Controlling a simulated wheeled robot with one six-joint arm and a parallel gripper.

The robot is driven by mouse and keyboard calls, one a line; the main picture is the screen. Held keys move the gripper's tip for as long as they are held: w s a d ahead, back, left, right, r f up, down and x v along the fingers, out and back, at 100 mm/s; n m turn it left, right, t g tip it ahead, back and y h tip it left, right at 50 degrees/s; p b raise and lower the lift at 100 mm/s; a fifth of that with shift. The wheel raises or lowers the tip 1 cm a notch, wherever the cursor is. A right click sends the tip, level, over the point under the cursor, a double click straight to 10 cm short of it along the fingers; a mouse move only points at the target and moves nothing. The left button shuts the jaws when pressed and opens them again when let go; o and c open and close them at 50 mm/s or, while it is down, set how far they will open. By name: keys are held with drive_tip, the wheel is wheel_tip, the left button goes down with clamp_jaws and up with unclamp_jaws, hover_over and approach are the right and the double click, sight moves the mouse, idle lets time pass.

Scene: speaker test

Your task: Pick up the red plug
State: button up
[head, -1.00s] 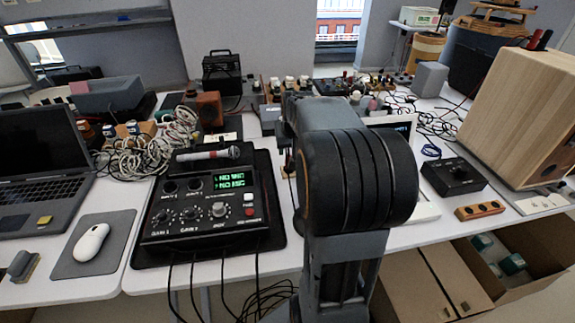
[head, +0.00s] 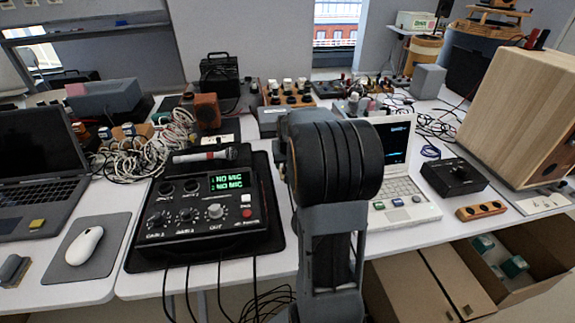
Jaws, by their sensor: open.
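My arm stands upright in the middle of the head view, and my gripper is not visible; it is out of sight behind the arm or outside the picture. A red plug-like piece (head: 541,40) shows beside a dark one at the upper right, behind the top edge of the wooden speaker. I cannot tell for sure that it is the red plug. Small items at the back of the table are too small to identify, and my arm hides part of the table.
A black mixer (head: 205,205) with a microphone (head: 207,155) lies left of my arm. A white laptop (head: 400,190) is partly behind it. A black knob box (head: 453,177) and the large wooden speaker (head: 525,110) stand right. Tangled cables (head: 140,150) lie left.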

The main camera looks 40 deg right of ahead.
drive_tip(key=shift+c, duration=0.5)
drive_tip(key=c, duration=0.9)
drive_tip(key=shift+r, duration=0.1)
